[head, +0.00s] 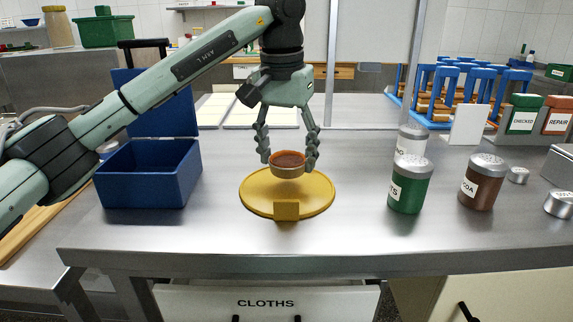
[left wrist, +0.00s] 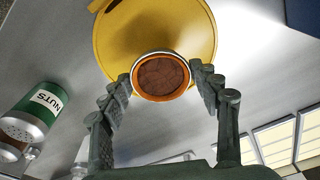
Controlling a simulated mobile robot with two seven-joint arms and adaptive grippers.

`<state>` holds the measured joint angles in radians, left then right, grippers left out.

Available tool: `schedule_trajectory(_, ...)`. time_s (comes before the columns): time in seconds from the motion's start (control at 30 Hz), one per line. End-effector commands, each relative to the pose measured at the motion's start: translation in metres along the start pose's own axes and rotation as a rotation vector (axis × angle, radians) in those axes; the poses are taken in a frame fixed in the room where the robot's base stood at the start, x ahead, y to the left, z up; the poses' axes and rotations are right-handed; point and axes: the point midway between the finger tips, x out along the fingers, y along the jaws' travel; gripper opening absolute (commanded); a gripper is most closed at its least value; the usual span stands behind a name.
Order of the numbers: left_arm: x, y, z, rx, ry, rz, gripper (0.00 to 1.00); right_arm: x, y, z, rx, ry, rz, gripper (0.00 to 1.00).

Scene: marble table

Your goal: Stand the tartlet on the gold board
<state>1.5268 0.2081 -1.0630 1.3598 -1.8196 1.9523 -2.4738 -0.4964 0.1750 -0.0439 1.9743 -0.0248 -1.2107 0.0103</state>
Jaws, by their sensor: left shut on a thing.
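The tartlet (head: 288,164) is a small round orange-brown case with a dark brown filling. The gold board (head: 258,205) is a flat round disc with a small square tab at its front, lying on the table. My left gripper (head: 288,158) points down over the board, shut on the tartlet with a finger at each side. The tartlet is level and over the board's back half; I cannot tell whether it touches the board. In the left wrist view the tartlet (left wrist: 161,77) sits between the fingertips, overlapping the edge of the gold board (left wrist: 190,30). My right gripper is not in view.
An open blue box (head: 150,175) stands to the left. Shakers stand to the right, a green one (head: 409,188), a brown one (head: 483,185) and a white-labelled one (head: 411,142). The metal table (head: 345,235) is clear around the board.

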Motion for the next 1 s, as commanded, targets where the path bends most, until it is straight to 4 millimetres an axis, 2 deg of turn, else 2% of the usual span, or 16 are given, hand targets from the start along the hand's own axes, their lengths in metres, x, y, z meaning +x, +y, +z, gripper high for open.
schedule_trajectory(0.03,0.010,0.000,0.002,0.000,-0.003,0.002,0.31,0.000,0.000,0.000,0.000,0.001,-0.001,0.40)
schedule_trajectory(0.17,0.024,0.000,0.004,0.000,-0.002,0.002,0.31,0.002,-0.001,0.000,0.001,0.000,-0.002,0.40)
schedule_trajectory(0.57,0.029,-0.001,0.004,0.000,-0.001,0.000,0.31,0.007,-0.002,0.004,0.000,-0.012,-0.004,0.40)
schedule_trajectory(0.6,0.028,-0.001,0.004,0.000,-0.001,0.000,0.66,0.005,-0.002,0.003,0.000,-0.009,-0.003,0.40)
schedule_trajectory(0.7,0.028,-0.001,0.004,0.000,-0.001,0.000,0.78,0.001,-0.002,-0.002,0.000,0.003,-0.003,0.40)
schedule_trajectory(0.77,0.028,-0.001,0.004,0.000,-0.001,0.000,0.83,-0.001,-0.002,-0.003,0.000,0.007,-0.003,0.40)
schedule_trajectory(1.0,0.028,-0.001,0.004,0.000,-0.001,0.000,0.83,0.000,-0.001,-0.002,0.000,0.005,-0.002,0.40)
